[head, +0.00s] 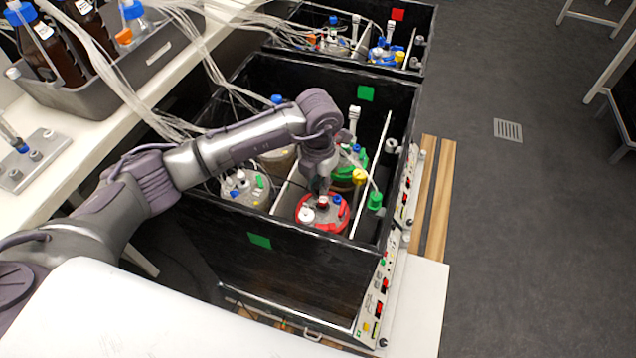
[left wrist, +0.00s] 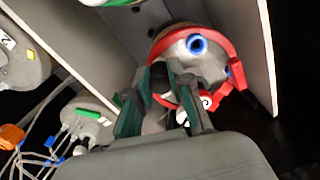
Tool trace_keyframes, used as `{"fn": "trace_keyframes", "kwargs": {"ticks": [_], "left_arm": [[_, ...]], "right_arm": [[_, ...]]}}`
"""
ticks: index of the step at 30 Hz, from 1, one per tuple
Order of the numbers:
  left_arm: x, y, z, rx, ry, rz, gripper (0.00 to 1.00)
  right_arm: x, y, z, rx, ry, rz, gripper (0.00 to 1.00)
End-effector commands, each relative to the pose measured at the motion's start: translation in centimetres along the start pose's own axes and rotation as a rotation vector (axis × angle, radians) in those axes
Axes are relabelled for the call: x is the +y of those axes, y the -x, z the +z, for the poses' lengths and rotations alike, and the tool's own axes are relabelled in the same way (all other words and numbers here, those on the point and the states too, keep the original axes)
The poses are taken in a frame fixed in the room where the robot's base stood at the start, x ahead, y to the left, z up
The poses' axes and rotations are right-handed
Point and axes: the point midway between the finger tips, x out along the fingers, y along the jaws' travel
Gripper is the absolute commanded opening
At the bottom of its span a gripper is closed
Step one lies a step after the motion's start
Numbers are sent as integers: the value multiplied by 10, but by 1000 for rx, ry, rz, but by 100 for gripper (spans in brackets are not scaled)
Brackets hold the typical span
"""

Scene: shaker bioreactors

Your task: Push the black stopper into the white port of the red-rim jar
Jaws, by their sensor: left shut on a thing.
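The red-rim jar (head: 331,225) sits in the near black box, and it also shows in the left wrist view (left wrist: 236,62). A white port (head: 306,215) stands on the left part of its lid. My left gripper (head: 321,187) points down over the lid, to the right of this port. In the left wrist view my left gripper (left wrist: 160,98) is shut on the black stopper (left wrist: 160,78), a dark piece partly hidden between its fingers. The stopper is close over the lid; I cannot tell whether it touches a port. My right gripper is not in view.
A green-rim jar (head: 350,170) stands behind, and a grey-lidded jar (head: 243,187) stands left beyond a divider. Black box walls (head: 300,232) surround the jars. Clear tubes (head: 210,65) hang from the white bench (head: 120,118). The floor at right is open.

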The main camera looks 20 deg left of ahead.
Motion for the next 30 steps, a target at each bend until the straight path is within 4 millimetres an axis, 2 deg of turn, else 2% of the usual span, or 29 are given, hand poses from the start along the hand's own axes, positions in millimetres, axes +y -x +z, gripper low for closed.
{"fn": "trace_keyframes", "kwargs": {"ticks": [4, 5, 9, 20, 23, 30], "left_arm": [[0, -1, 0, 1, 0, 0, 7], [0, -1, 0, 2, 0, 0, 25], [0, -1, 0, 2, 0, 0, 49], [0, 3, 0, 0, 0, 0, 50], [0, 14, 0, -1, -2, 0, 50], [0, 65, 0, -3, -2, 1, 50]], "right_arm": [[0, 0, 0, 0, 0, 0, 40], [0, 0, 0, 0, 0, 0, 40], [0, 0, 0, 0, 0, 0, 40], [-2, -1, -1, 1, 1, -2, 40], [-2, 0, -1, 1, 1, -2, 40], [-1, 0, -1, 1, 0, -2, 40]]}}
